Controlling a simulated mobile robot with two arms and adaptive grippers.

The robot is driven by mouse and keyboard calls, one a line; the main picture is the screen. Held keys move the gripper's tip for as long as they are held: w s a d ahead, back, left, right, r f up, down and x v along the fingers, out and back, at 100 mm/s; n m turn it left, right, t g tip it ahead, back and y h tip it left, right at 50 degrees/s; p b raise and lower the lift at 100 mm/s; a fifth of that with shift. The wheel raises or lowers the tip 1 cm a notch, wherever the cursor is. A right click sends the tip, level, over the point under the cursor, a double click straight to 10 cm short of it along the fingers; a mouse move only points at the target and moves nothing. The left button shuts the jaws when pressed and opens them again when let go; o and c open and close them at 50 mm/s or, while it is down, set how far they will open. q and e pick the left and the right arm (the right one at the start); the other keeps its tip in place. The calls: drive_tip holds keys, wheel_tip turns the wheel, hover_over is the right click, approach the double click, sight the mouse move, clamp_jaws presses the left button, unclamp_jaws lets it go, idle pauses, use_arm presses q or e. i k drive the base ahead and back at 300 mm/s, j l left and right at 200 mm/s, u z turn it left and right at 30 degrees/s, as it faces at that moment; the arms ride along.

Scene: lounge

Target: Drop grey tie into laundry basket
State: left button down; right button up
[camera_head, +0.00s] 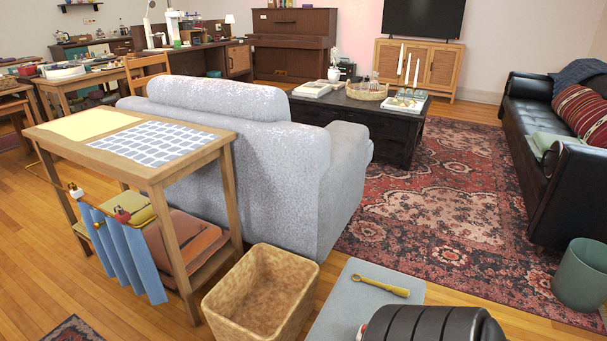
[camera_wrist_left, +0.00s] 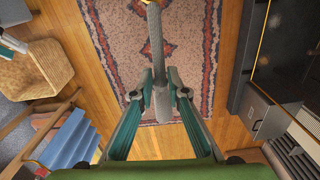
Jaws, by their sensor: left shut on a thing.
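The grey tie (camera_wrist_left: 162,106) is pinched between the fingers of my left gripper (camera_wrist_left: 160,82) in the left wrist view. One part runs up past the fingertips and a shorter part lies between the fingers. The laundry basket, a tan woven box (camera_head: 297,305), stands open on the floor at the bottom of the head view. A woven basket that looks like it (camera_wrist_left: 48,68) shows at upper left in the wrist view, to the left of my left gripper and apart from it.
A wooden side table (camera_head: 160,172) with hanging blue cloth (camera_head: 123,255) stands left of the basket. A grey sofa (camera_head: 290,170) is behind it. A grey mat (camera_head: 345,310) with a shoehorn (camera_head: 385,286) lies to its right. A patterned rug (camera_wrist_left: 120,50) is below the gripper.

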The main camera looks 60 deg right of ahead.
sight(273, 316)
drive_tip(key=i+l+z, duration=0.1)
drive_tip(key=z, duration=0.35)
drive_tip(key=i+z, duration=0.2)
drive_tip(key=z, duration=0.25)
drive_tip(key=i+z, duration=0.2)
drive_tip(key=z, duration=0.25)
drive_tip(key=i+j+z, duration=0.1)
drive_tip(key=z, duration=0.35)
